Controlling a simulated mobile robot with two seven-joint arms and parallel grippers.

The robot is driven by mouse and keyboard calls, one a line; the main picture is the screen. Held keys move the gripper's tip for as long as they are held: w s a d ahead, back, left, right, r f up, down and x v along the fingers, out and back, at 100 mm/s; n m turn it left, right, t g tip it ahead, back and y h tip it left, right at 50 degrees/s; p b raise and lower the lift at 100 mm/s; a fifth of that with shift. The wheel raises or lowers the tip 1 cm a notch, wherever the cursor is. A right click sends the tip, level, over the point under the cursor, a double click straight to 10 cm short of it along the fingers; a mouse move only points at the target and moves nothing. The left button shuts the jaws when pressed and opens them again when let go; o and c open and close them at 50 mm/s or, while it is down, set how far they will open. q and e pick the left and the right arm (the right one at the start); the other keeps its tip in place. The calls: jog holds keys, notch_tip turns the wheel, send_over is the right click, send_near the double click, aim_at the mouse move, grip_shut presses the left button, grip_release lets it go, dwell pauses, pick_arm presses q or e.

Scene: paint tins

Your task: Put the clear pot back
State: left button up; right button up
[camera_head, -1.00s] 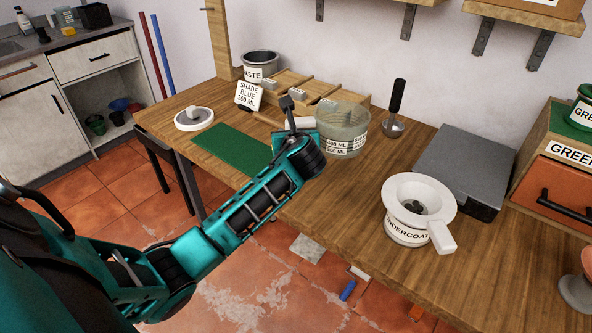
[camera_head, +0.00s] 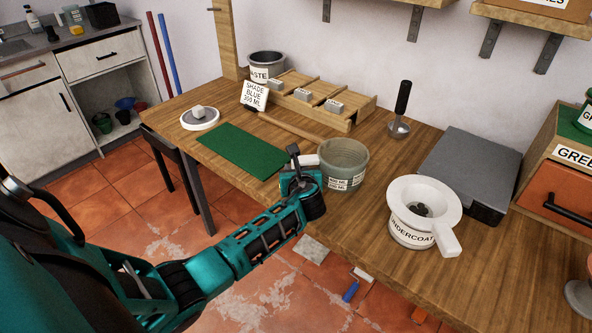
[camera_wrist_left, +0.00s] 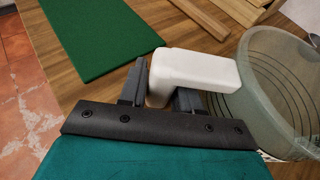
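The clear pot (camera_head: 342,163) is a see-through round tub with volume labels and a white block handle. It is upright near the table's front edge, right of the green mat (camera_head: 234,150). I cannot tell whether its base touches the table. My left gripper (camera_head: 304,164) has its fingers around the white handle. In the left wrist view the handle (camera_wrist_left: 195,72) sits between the fingertips (camera_wrist_left: 160,92), with the pot's clear wall (camera_wrist_left: 275,85) to the right. My right gripper is not in view.
A white undercoat pot (camera_head: 413,235) stands to the right, before a grey flat box (camera_head: 467,165). Behind are a ladle (camera_head: 400,110), a wooden rack (camera_head: 318,105), a shade-blue card (camera_head: 254,95) and a waste tin (camera_head: 266,70). A white dish (camera_head: 200,122) is at left.

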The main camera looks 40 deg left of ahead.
pick_arm(q)
jog(key=o, duration=0.4)
jog(key=shift+f+b, duration=0.2)
jog(key=shift+b, duration=0.2)
jog(key=v, duration=1.3)
jog(key=shift+w+r+p, duration=0.1)
jog(key=shift+r+p, duration=0.15)
jog(key=shift+p, duration=0.15)
jog(key=s+d+f+n+g+h, duration=0.25)
jog(key=s+d+n+h, duration=0.2)
jog(key=s+n, duration=0.8)
jog(key=s+d+f+n+g+h, duration=0.1)
jog(key=s+d+n+g+h, duration=0.3)
jog(key=s+n, duration=0.8)
jog(key=w+d+f+t+h, duration=0.2)
jog(key=w+f+t, duration=0.5)
jog(key=w+f, duration=0.1)
jog(key=shift+d+f+h, duration=0.2)
jog(key=shift+f+h, duration=0.15)
jog(key=shift+f, duration=0.35)
